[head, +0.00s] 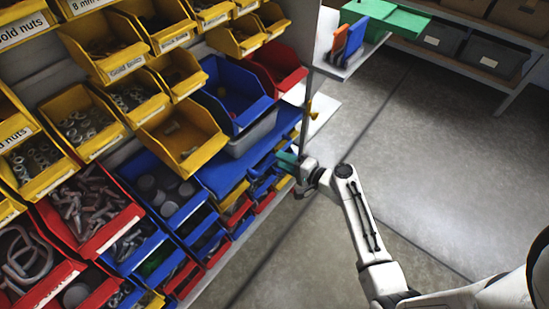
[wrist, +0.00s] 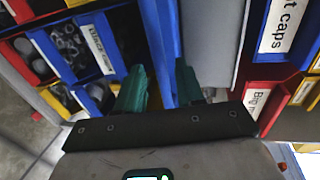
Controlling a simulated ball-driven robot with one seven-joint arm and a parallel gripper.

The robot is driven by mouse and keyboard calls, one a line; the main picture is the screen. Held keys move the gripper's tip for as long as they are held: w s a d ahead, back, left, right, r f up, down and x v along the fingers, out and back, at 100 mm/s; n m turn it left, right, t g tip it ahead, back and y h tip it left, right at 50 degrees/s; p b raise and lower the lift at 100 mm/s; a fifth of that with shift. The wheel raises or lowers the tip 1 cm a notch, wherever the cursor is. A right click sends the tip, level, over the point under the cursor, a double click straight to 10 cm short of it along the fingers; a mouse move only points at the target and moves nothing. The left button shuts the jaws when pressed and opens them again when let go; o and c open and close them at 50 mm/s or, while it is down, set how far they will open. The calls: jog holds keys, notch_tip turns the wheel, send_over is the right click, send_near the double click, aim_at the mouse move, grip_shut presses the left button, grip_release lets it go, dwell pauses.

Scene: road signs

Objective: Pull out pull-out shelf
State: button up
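The pull-out shelf appears to be the flat blue panel (head: 222,174) in the head view, set between the yellow and blue bins above and the small bins below. In the wrist view a long blue edge (wrist: 160,42) runs down between my fingers. My gripper (head: 287,161) is at the right end of the blue panel in the head view. In the wrist view its two teal fingers (wrist: 160,84) stand apart, one on each side of the blue edge. I cannot see clear contact with it. The fingertips are partly hidden by the blue parts in the head view.
Yellow bins (head: 181,135), blue bins (head: 233,92) and red bins (head: 272,68) crowd the rack around the panel. A grey post (head: 308,105) stands close to my gripper. The concrete floor (head: 430,150) to the right is clear. A low rack with grey bins (head: 488,58) stands behind.

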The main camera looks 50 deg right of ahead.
jog(key=shift+x, duration=2.05)
grip_shut()
